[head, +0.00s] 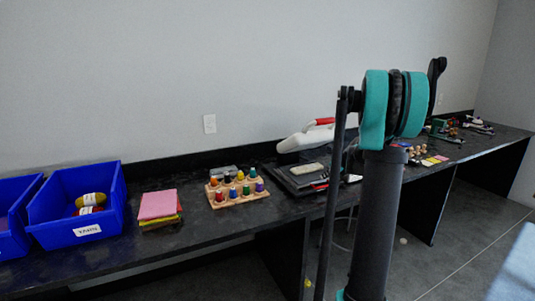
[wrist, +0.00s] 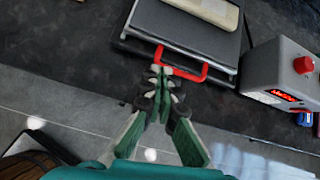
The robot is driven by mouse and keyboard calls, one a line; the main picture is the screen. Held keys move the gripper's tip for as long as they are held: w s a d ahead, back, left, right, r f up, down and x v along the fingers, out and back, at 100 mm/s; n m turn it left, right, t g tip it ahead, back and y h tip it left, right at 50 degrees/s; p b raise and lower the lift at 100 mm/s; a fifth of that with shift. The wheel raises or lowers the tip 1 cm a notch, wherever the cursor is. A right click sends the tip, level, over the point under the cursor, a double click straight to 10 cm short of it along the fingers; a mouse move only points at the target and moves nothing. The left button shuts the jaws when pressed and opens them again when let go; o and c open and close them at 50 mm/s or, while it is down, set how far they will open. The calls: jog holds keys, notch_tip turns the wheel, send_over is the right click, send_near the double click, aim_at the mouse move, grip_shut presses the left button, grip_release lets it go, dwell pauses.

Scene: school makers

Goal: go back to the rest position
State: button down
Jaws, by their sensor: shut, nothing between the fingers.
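My gripper (wrist: 160,78) shows in the wrist view with its two green fingers closed together at the tips and nothing between them. The fingertips appear over or just in front of the red handle (wrist: 181,68) of a grey flat press (wrist: 187,35) near the bench edge; whether they touch it I cannot tell. In the head view my arm stands upright right of centre and hides part of the bench; my gripper cannot be made out there.
A long dark bench (head: 210,233) runs along the wall. A grey box with a red knob (wrist: 283,75) stands right of the press.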

jog(key=s+a+n+g, duration=0.1)
jog(key=s+a+n, duration=0.7)
jog(key=s, duration=0.3)
jog(key=s+a+f+n+g+h, duration=0.1)
jog(key=s+a+f+n, duration=0.1)
jog(key=s+n, duration=0.5)
jog(key=s+a+f+n+g+h, duration=0.1)
jog(key=s+f+n, duration=0.4)
jog(key=s, duration=0.8)
jog(key=s+a+f+n+h, duration=0.1)
jog(key=s+a+f+n, duration=0.2)
jog(key=s+n, duration=0.7)
jog(key=shift+a+f+g, duration=0.3)
jog(key=shift+a+g, duration=0.1)
jog(key=shift+a, duration=0.15)
